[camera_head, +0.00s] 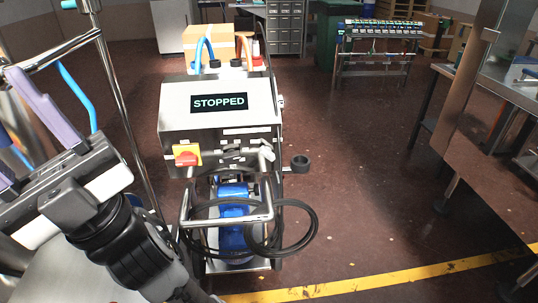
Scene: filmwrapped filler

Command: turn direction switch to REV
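A steel control box (180,118) stands on a wheeled machine left of centre. Its display (218,103) reads STOPPED. Along its lower front are a red knob on a yellow plate (187,155), a small dark control (231,153) and a grey lever-like part (265,153) at the right. The labels are too small to read, so I cannot tell which control is the direction switch or its setting. My gripper (22,138) is at the far left, apart from the box. Its two purple fingers look spread, with nothing seen held; one is cut off by the picture edge.
A blue motor or pump (233,207) sits below the box behind a steel tube frame, with a black hose (312,222) looped around it. A metal pole (125,100) stands between my gripper and the box. A steel bench (500,85) is at right. Floor right of the machine is mostly clear.

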